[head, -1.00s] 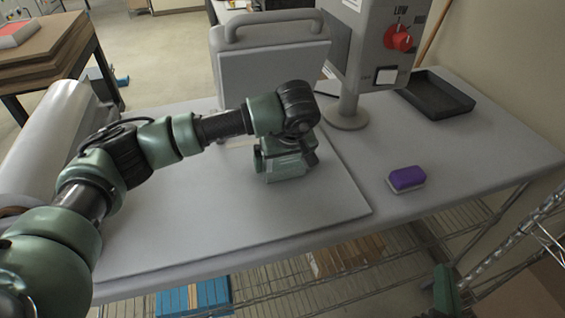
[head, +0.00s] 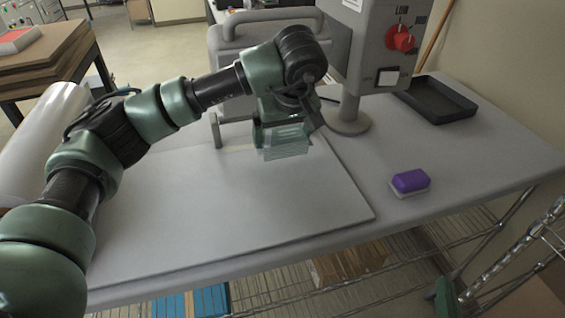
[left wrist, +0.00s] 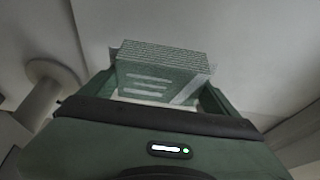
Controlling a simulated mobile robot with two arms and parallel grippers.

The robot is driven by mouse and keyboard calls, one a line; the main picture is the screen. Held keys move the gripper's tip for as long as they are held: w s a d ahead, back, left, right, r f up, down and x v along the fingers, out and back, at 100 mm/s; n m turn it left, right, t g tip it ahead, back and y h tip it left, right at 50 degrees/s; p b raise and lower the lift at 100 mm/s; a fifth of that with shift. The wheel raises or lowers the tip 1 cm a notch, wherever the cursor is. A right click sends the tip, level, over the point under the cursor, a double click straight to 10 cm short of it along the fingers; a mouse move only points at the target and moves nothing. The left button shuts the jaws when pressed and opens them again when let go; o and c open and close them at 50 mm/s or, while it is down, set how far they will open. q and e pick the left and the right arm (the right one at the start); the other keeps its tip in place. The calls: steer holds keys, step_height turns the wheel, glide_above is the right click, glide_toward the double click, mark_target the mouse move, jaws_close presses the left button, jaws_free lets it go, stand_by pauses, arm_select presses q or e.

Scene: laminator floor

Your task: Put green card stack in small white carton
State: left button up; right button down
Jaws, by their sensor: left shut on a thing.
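My left gripper (head: 285,122) is shut on the green card stack (head: 287,148) and holds it above the grey board on the table. In the left wrist view the stack (left wrist: 162,68) sits between the fingers, its ribbed card edges and pale stripes showing. Part of what looks like my right gripper (head: 446,297) shows at the bottom right, below the table's front edge; its fingers are not clear. I cannot pick out a small white carton for certain in either view.
The laminator (head: 265,35) and a grey control box with red knobs (head: 376,40) stand behind the gripper. A black tray (head: 437,97) and a purple eraser (head: 410,181) lie on the right. A white roll (head: 42,140) is at the left. The front of the board (head: 230,215) is clear.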

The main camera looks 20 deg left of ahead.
arm_select(q)
step_height(320, 180, up, 11)
steer(key=b, duration=0.2)
steer(key=m+h, duration=0.3)
steer(key=m, duration=0.3)
glide_above(266, 160)
steer(key=s, duration=0.2)
steer(key=shift+t, duration=0.3)
step_height(266, 160, down, 9)
steer(key=shift+s+f+b, duration=0.1)
steer(key=shift+b, duration=0.3)
steer(key=shift+s+d+f+m, duration=0.1)
steer(key=shift+s+d+m, duration=0.1)
steer(key=shift+m, duration=0.2)
